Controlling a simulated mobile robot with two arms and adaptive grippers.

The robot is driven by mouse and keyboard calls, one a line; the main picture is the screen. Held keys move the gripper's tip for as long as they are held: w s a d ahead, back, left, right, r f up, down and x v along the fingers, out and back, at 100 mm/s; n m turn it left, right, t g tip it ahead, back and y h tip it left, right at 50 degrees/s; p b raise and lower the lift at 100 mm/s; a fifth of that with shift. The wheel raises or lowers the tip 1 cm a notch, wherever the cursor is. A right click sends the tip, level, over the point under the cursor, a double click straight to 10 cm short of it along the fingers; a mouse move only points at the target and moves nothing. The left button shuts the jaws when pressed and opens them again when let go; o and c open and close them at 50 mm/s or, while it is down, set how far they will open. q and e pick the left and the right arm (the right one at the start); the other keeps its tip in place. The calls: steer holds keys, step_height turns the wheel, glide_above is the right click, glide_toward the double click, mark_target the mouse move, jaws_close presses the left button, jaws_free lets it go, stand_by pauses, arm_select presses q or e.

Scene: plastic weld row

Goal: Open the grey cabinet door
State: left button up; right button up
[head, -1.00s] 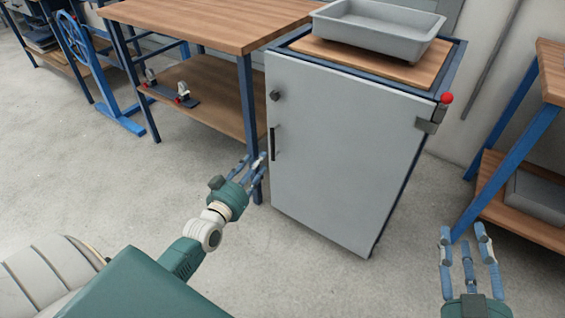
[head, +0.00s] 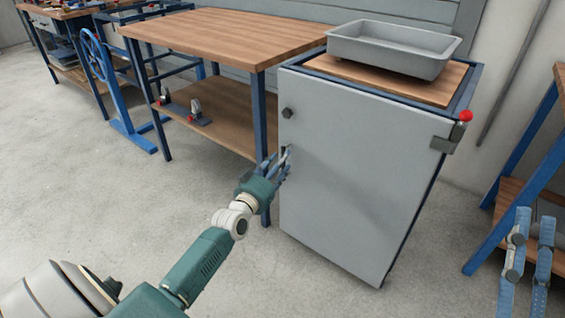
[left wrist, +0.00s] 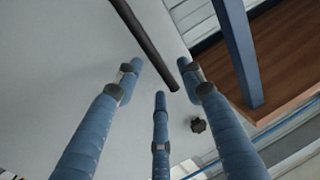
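The grey cabinet door (head: 350,165) is shut, with a dark knob (head: 287,113) near its upper left corner. My left gripper (head: 283,160) is at the door's left edge and mostly hides the dark bar handle there in the head view. In the left wrist view, the bar handle (left wrist: 146,38) runs between the spread fingers of my left gripper (left wrist: 162,75), which is open. I cannot tell whether any finger touches the bar. My right gripper (head: 535,225) is open and empty at the lower right, away from the cabinet.
A grey tray (head: 390,48) sits on the cabinet's wooden top. A wooden workbench (head: 200,35) with blue legs stands close on the left, and a blue-legged table (head: 530,180) stands on the right. The floor (head: 270,275) before the cabinet is clear.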

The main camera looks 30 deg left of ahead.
arm_select(q)
steer(key=shift+w+a, duration=0.1)
steer(key=shift+w, duration=0.8)
arm_select(e)
steer(key=shift+s+d+r+t+y, duration=0.15)
steer(key=shift+s+r+t+y, duration=0.35)
steer(key=shift+s+r+t, duration=0.55)
steer(key=shift+s+r+g, duration=0.15)
steer(key=shift+s+g, duration=0.05)
steer(key=shift+g, duration=0.05)
arm_select(q)
jaws_close()
